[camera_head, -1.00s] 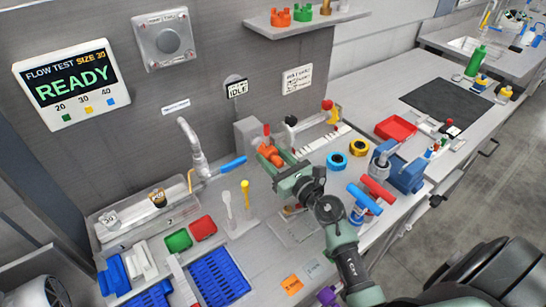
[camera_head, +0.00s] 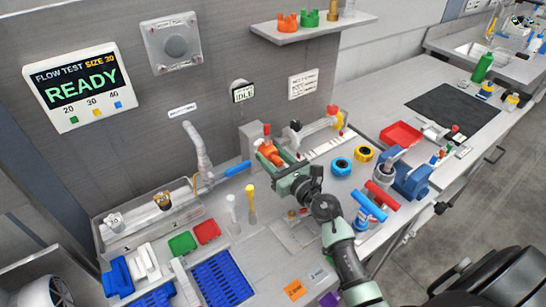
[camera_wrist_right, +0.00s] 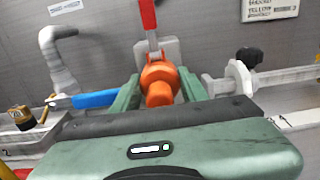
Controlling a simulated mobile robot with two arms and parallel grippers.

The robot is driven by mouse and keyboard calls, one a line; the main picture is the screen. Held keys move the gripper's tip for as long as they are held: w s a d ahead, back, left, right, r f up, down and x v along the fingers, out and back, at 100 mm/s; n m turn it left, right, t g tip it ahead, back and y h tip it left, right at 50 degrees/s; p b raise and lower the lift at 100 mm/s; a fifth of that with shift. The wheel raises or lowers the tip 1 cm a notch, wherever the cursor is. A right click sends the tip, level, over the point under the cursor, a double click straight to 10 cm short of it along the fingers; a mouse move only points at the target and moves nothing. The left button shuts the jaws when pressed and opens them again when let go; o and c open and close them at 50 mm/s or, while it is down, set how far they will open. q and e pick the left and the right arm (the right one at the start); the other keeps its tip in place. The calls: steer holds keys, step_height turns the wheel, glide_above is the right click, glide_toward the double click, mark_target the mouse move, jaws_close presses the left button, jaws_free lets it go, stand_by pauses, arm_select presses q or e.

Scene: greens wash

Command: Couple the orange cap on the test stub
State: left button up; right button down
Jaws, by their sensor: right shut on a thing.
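The orange cap (camera_head: 268,152) is between the fingers of my right gripper (camera_head: 272,158), which is shut on it. In the right wrist view the cap (camera_wrist_right: 160,73) shows between the two green fingers (camera_wrist_right: 158,92), with a round orange part facing the camera. Just behind it is a light grey block (camera_head: 250,138) with a red lever (camera_wrist_right: 148,15), at the wall side of the bench. The cap hides the stub itself, so I cannot tell whether cap and stub touch. My left gripper is not in view.
A clamp rail with a black knob (camera_wrist_right: 249,56) stands close right of the block. A blue-handled tap (camera_head: 238,168) is to the left. The screen (camera_head: 82,86) reads READY.

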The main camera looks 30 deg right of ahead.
steer(key=shift+w+r, duration=0.15)
steer(key=shift+w, duration=0.45)
steer(key=c, duration=1.1)
jaws_free()
steer(key=o, duration=0.4)
steer(key=shift+w+a, duration=0.1)
steer(key=shift+w, duration=0.05)
